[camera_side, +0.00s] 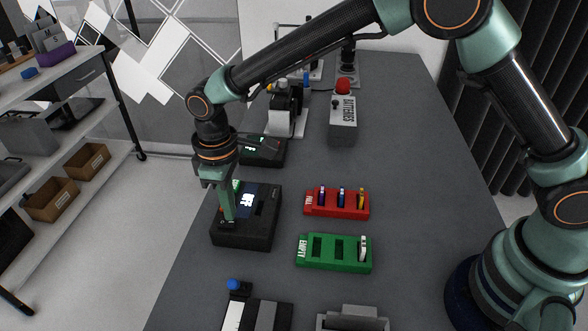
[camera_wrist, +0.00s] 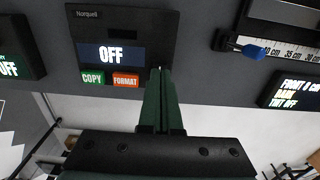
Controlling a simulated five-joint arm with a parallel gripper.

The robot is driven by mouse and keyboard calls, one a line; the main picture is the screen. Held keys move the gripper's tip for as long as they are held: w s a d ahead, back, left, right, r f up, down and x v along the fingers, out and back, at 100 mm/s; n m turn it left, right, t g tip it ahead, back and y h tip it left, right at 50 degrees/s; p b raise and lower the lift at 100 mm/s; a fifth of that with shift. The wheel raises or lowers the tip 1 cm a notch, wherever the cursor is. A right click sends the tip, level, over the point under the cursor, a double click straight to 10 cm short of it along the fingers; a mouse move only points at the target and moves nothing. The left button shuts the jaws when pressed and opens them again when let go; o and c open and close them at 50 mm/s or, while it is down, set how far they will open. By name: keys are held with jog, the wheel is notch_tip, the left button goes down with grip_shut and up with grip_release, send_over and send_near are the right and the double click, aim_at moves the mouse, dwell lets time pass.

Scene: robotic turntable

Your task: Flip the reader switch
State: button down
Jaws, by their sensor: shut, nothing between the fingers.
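The reader is a black box (camera_side: 262,232) on the dark table in the side view, with a lit screen on top. In the wrist view the reader (camera_wrist: 150,25) carries the label Norquell, and its screen (camera_wrist: 110,54) reads OFF. A green COPY button (camera_wrist: 92,77) and an orange FORMAT button (camera_wrist: 126,80) sit below the screen. My gripper (camera_side: 228,221) points down at the reader's near left part. In the wrist view my gripper (camera_wrist: 160,72) is shut and empty, its tips over the reader's lower edge, right of FORMAT. I cannot make out the switch; the fingers may cover it.
A red tray (camera_side: 335,212) with several batteries and a green EMPTY tray (camera_side: 330,266) with one lie to the right. A blue-knobbed slider device (camera_side: 234,286) stands in front. Another device with a screen (camera_side: 262,150) stands behind the reader.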

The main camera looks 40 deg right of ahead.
jog(key=shift+f, duration=1)
dwell(0.7)
jog(key=shift+r, duration=3.5)
jog(key=s+d+r+m+t, duration=0.25)
jog(key=d+r, duration=0.45)
jog(key=d, duration=0.4)
jog(key=s+d+r+m+t, duration=0.2)
jog(key=s+d+r+m, duration=0.3)
jog(key=d, duration=0.6)
jog(key=s+d+m+t, duration=0.1)
jog(key=s+d, duration=0.4)
jog(key=d, duration=0.1)
jog(key=shift+d+r+m, duration=0.1)
jog(key=shift+m, duration=0.15)
